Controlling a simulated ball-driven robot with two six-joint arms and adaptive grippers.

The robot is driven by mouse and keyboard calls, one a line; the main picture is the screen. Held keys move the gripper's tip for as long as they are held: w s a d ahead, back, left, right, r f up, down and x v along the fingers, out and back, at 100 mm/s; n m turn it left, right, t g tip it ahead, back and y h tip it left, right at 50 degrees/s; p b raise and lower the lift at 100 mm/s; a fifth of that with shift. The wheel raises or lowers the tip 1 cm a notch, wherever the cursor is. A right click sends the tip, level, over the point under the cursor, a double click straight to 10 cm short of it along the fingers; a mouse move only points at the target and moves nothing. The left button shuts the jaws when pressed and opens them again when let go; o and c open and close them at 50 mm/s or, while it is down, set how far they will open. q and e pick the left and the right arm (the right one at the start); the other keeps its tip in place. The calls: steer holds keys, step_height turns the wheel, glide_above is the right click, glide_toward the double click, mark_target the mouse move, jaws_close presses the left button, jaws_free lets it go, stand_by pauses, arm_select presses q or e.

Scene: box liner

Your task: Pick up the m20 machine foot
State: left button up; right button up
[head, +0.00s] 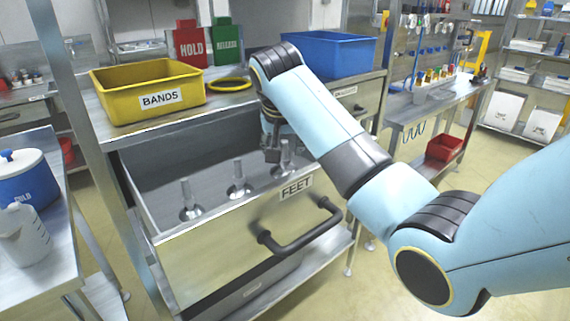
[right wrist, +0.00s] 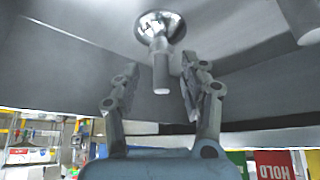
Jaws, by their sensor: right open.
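Several metal machine feet with round bases and upright stems stand in the open drawer (head: 215,265) labelled FEET: a left one (head: 187,197), a middle one (head: 239,182) and a right one (head: 286,158). I cannot tell which is the m20. My right gripper (head: 274,150) is inside the drawer, close to the right foot and partly hidden by its arm. In the right wrist view the open fingers (right wrist: 160,78) point at a foot (right wrist: 160,65), whose stem end shows between the fingertips, apparently untouched. Part of another stem (right wrist: 308,22) shows there. My left gripper is not in view.
A yellow BANDS bin (head: 150,92), a yellow ring (head: 230,85) and a blue bin (head: 328,55) sit on the bench above the drawer. The drawer's dark handle (head: 300,235) sticks out in front.

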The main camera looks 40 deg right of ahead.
mark_target(284, 150)
steer(key=x, duration=0.3)
steer(key=shift+w+f, duration=0.1)
steer(key=shift+f, duration=0.25)
jaws_close()
steer(key=shift+r, duration=0.1)
